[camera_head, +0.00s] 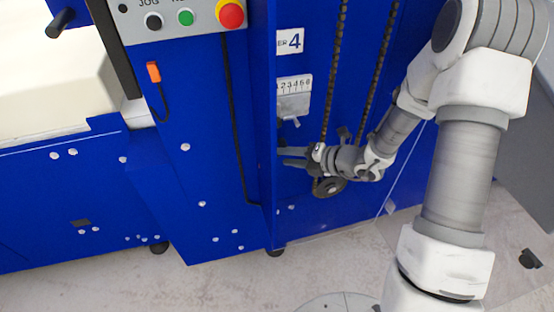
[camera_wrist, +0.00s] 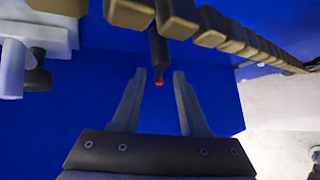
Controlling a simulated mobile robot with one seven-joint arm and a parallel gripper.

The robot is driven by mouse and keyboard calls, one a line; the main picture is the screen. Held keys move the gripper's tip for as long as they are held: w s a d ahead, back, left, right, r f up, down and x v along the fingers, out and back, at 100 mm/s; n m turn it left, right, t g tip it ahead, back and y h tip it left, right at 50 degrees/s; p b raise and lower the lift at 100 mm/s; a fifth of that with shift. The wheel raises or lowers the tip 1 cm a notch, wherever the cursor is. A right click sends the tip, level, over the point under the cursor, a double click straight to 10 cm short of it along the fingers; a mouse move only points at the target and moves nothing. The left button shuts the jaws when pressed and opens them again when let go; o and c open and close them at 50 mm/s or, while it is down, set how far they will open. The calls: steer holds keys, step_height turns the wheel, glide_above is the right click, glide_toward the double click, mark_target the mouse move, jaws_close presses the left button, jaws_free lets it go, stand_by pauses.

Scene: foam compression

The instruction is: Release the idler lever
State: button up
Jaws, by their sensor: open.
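A dark rod with a red tip (camera_wrist: 159,62), which looks like the idler lever, sticks down from the chain side in the wrist view. My gripper (camera_wrist: 159,76) is open, and its two grey fingers stand on either side of the rod's red end. A gap shows between the rod and each finger. In the head view my gripper (camera_head: 283,157) points left, below the numbered scale and in front of the blue machine (camera_head: 235,140). The rod cannot be made out clearly there, as my wrist covers that area.
A chain (camera_wrist: 235,45) runs close above my fingers in the wrist view; in the head view two chains (camera_head: 337,75) run down to a sprocket (camera_head: 329,187). A grey block (camera_head: 293,106) under the number scale (camera_head: 295,83) sits above my gripper. The floor (camera_head: 225,280) is clear.

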steer(key=shift+b+x, duration=0.35)
steer(key=shift+x, duration=1.65)
jaws_close()
